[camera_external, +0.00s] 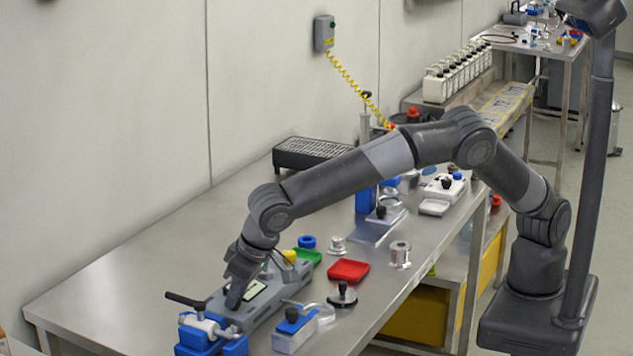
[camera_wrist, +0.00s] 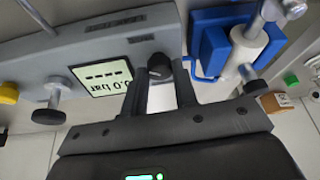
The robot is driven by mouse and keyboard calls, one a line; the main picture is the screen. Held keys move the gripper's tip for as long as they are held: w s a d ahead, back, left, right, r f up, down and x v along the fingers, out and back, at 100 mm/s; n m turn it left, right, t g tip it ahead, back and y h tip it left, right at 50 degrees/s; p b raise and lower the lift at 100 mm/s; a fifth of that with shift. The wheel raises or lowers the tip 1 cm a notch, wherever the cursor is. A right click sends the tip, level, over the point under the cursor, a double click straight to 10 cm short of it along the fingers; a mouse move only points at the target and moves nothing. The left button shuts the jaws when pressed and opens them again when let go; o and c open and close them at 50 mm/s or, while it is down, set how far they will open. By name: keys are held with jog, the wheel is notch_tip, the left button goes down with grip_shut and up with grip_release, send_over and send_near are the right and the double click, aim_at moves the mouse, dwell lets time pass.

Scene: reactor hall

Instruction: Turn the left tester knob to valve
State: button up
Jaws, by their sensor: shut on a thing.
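The tester is a long grey box (camera_external: 277,299) on the steel table, near its front left in the external view; it also shows in the wrist view (camera_wrist: 60,60). Its display (camera_wrist: 103,77) reads upside down in the wrist view, with dashes and what looks like 0.0 bar. A dark round knob (camera_wrist: 159,65) sits beside the display, at the end near the blue clamp. My gripper (camera_wrist: 161,82) is shut on this knob, one finger on each side. In the external view my gripper (camera_external: 236,292) points down on the tester and hides the knob. Its pointer setting is not readable.
A blue clamp with a metal bar (camera_external: 205,330) stands close to the tester's left end. A blue-and-white box (camera_external: 295,329), a black-knobbed disc (camera_external: 342,294) and a red tray (camera_external: 348,270) lie to the right. The table's left part is clear.

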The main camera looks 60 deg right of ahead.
dwell(0.5)
jog(key=o, duration=1)
jog(key=v, duration=1.1)
jog(key=shift+a, duration=0.1)
jog(key=shift+f, duration=0.1)
